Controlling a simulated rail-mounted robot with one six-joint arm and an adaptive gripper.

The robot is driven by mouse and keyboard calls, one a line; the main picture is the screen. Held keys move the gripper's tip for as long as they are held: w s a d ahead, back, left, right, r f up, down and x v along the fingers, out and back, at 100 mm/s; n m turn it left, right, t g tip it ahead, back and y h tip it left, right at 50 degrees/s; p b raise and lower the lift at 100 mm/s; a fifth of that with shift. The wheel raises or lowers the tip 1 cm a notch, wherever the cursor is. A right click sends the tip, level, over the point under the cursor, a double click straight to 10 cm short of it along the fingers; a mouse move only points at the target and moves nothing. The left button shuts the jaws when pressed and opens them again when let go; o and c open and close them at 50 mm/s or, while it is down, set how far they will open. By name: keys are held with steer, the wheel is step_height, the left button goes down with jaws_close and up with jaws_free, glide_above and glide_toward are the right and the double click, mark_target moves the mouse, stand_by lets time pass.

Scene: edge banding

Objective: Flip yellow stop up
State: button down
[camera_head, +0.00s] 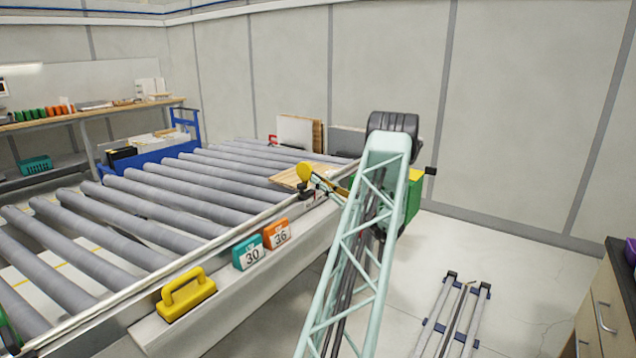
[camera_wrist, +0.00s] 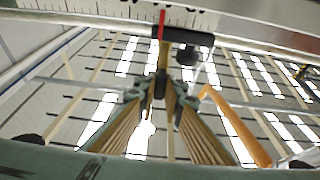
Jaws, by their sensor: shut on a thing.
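The yellow stop (camera_head: 304,172) shows in the head view as a round yellow head above a dark mount at the near edge of the roller conveyor. My gripper (camera_head: 319,182) reaches in from the right, right beside it. In the wrist view, the fingers of my gripper (camera_wrist: 160,90) come together on a dark upright piece below a black bar (camera_wrist: 190,37) with a red strip. This dark piece seems to belong to the stop, and the fingers partly hide it. I cannot make out the yellow head in the wrist view.
The roller conveyor (camera_head: 150,206) fills the left. A wooden board (camera_head: 292,176) lies on it near the stop. An orange bar (camera_wrist: 235,125) slants right of my fingers.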

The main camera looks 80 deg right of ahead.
steer(key=c, duration=2.7)
jaws_free()
steer(key=shift+v, duration=6.05)
steer(key=shift+w, duration=0.2)
